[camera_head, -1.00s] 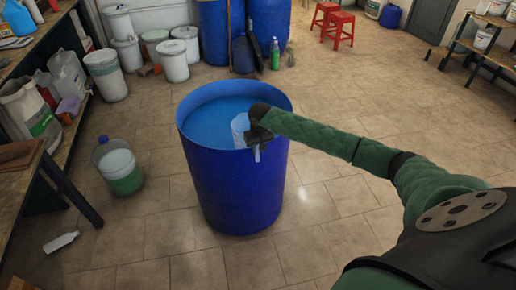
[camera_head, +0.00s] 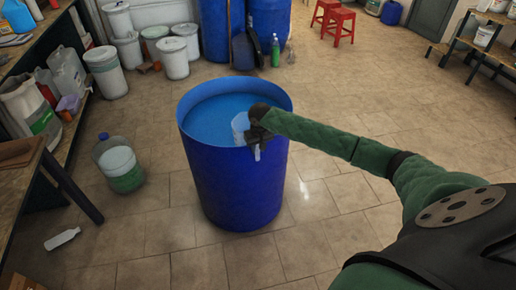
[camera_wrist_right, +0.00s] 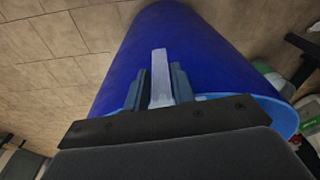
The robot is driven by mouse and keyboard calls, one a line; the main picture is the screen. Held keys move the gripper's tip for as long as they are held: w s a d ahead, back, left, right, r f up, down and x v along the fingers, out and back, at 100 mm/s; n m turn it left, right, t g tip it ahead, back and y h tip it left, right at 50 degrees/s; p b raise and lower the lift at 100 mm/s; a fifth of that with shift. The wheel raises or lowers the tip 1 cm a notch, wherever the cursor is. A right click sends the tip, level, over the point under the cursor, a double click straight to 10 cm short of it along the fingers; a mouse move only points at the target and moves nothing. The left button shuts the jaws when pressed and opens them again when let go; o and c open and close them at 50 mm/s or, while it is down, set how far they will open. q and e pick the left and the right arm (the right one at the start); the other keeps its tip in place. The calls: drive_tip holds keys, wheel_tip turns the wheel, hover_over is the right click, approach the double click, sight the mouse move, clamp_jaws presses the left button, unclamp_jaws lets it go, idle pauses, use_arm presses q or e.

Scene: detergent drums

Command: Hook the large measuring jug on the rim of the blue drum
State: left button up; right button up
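The blue drum (camera_head: 232,185) stands open in the middle of the head view, with blue liquid (camera_head: 215,112) inside. The pale, translucent measuring jug (camera_head: 240,124) is at its near right rim. The jug's body shows inside the rim and its pale handle (camera_wrist_right: 160,80) outside. My right gripper (camera_head: 257,142) is over this rim. In the right wrist view its two fingers (camera_wrist_right: 160,90) lie close on both sides of the handle. The gripper hides part of the jug, so I cannot tell whether it rests on the rim. My left gripper is not in view.
A jug with green liquid (camera_head: 120,165) stands on the floor left of the drum, and a white bottle (camera_head: 62,239) lies nearby. White buckets (camera_head: 106,72), more blue drums (camera_head: 268,22) and red stools (camera_head: 339,27) stand behind. The floor right of the drum is clear.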

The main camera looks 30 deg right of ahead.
drive_tip(key=o, duration=0.3)
drive_tip(key=shift+o, duration=0.2)
drive_tip(key=shift+r, duration=0.4)
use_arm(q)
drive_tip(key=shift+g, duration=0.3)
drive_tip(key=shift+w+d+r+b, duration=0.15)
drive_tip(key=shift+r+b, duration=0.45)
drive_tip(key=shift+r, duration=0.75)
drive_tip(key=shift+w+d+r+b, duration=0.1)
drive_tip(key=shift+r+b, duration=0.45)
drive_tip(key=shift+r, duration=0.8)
use_arm(e)
wheel_tip(320, 180, up, 7)
drive_tip(key=s, duration=0.1)
